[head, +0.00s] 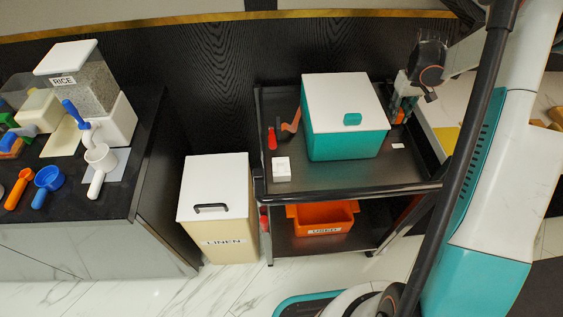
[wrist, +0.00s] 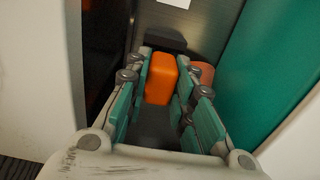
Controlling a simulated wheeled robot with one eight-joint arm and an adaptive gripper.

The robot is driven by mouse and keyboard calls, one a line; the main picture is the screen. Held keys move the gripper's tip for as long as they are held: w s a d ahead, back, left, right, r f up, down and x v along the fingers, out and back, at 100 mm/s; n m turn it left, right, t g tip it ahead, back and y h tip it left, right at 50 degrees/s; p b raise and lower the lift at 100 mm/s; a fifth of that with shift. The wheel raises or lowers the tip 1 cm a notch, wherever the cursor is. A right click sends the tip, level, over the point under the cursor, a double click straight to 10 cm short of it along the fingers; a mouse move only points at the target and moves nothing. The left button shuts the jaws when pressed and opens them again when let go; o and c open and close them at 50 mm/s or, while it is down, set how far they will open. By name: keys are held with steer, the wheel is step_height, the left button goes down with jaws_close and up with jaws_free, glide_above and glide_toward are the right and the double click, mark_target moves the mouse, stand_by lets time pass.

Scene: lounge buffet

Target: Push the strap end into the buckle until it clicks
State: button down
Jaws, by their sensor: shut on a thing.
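My gripper (head: 402,108) reaches down at the right side of the teal box (head: 345,140) on the black cart. In the wrist view my gripper (wrist: 160,92) has its teal finger pads on either side of an orange block-like piece (wrist: 161,80), held between them. I cannot tell for sure whether this piece is the strap end or the buckle. A brownish piece (wrist: 203,72), perhaps strap, shows just right of it, partly hidden by a finger. A dark block (wrist: 165,40) lies beyond it. A brown-orange curved strap-like piece (head: 291,125) is at the box's left side.
A red object (head: 272,138) and a small white box (head: 281,169) stand on the cart top (head: 340,175). An orange bin (head: 322,218) sits on the lower shelf. A linen bin (head: 218,205) stands left of the cart. The teal box wall (wrist: 275,70) is close on my gripper's right.

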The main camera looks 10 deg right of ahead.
steer(key=shift+f, duration=0.3)
steer(key=c, duration=1.3)
jaws_free()
steer(key=shift+c, duration=1.4)
steer(key=shift+r, duration=0.15)
steer(key=shift+r+p, duration=2)
steer(key=shift+r, duration=1.4)
